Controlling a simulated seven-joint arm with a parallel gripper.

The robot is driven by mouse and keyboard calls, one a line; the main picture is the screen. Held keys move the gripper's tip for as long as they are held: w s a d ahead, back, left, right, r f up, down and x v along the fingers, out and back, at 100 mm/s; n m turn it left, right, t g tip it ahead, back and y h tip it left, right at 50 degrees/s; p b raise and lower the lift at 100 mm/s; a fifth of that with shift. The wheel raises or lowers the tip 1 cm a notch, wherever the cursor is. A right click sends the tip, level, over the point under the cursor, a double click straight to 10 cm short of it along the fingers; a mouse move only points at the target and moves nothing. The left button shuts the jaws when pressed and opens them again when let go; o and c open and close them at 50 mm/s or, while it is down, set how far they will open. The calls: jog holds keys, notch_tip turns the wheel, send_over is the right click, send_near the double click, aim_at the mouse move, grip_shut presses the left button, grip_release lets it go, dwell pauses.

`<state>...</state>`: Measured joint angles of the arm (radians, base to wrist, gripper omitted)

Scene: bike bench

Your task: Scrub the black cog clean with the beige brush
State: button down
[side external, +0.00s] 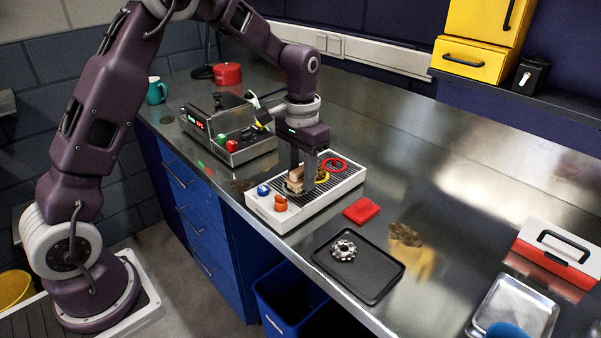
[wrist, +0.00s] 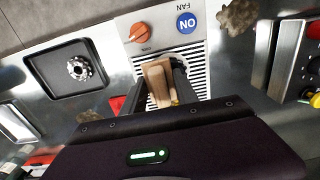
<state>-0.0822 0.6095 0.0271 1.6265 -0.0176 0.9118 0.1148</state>
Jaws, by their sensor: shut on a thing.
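The beige brush (side external: 295,175) is between the fingers of my gripper (side external: 305,175), low over the slatted grey top of a white fan unit (side external: 335,190). In the wrist view my gripper (wrist: 160,92) is shut on the brush (wrist: 157,78), whose wooden block points up the picture. I cannot tell whether the brush touches the slats. A toothed cog (side external: 343,249), looking silver-grey with dark gaps, lies flat on a black tray (side external: 375,283), apart from my gripper. The cog also shows in the wrist view (wrist: 79,68).
The unit has a blue ON button (side external: 263,190) and an orange knob (side external: 281,202). A red pad (side external: 361,210) lies between unit and tray. A grey machine (side external: 245,150) stands behind left, a red-white toolbox (side external: 555,255) and metal tray (side external: 515,305) at right.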

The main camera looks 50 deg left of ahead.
jog(key=shift+a, duration=2)
jog(key=shift+d, duration=0.1)
jog(key=shift+d, duration=1.95)
jog(key=shift+a, duration=2.05)
